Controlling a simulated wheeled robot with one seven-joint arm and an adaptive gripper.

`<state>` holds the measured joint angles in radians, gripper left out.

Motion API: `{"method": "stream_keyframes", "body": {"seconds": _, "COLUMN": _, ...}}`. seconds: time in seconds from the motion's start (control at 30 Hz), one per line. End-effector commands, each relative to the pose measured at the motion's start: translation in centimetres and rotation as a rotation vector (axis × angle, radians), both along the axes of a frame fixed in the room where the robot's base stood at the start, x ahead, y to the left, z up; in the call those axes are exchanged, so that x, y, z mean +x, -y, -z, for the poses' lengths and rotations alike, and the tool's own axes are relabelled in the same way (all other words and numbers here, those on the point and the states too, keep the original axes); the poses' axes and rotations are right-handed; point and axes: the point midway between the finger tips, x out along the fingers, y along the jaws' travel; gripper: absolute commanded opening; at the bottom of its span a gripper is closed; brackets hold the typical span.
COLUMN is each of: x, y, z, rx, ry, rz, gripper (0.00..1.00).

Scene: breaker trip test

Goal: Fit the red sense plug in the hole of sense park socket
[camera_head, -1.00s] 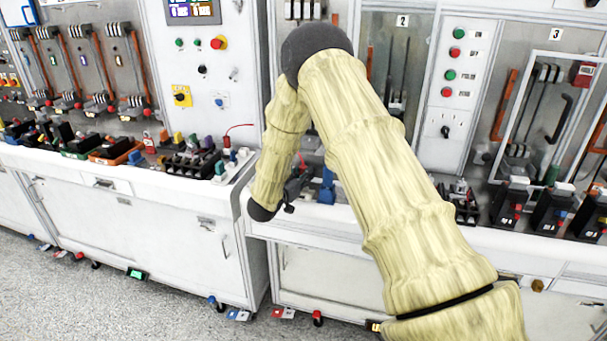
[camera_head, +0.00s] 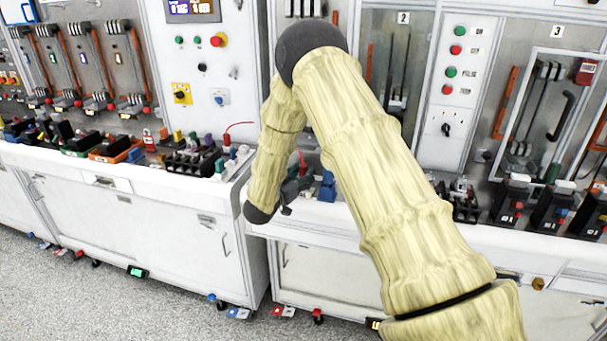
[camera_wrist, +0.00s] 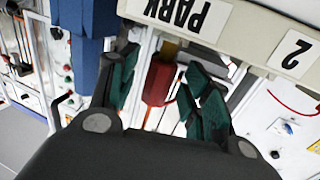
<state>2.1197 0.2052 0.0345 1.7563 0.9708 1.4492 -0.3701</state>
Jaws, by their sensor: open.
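In the wrist view, my gripper (camera_wrist: 161,70) is open, with green-padded fingers on either side of a red plug (camera_wrist: 160,82). The plug has a brass-coloured end (camera_wrist: 169,48) pointing toward a pale strip with the label PARK (camera_wrist: 180,14), which appears upside down. Whether that end is in a socket hole, or whether either pad touches the plug, I cannot tell. The park socket's hole does not show. In the head view, my gripper (camera_head: 289,196) is at the bench front, partly hidden by my arm; the plug cannot be made out there.
A blue block (camera_head: 327,187) stands close right of my gripper; blue blocks (camera_wrist: 85,45) also show beside it in the wrist view. A label 2 (camera_wrist: 294,48) is on the pale strip. A red wire (camera_head: 238,126) rises from the left bench. Breaker units (camera_head: 513,200) stand at right.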

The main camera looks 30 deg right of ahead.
Motion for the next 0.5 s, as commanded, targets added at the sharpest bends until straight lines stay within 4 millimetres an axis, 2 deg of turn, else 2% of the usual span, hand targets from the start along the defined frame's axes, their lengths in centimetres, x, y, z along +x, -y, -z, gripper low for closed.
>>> {"method": "stream_keyframes", "body": {"seconds": 0.3, "x": -2.5, "y": -5.3, "z": -0.2, "rx": 0.000, "ry": 0.000, "rz": -0.002, "gripper": 0.48}}
{"method": "stream_keyframes", "body": {"seconds": 0.5, "x": -3.7, "y": -7.9, "z": -0.3, "rx": 0.001, "ry": 0.000, "rz": -0.001, "gripper": 0.48}}
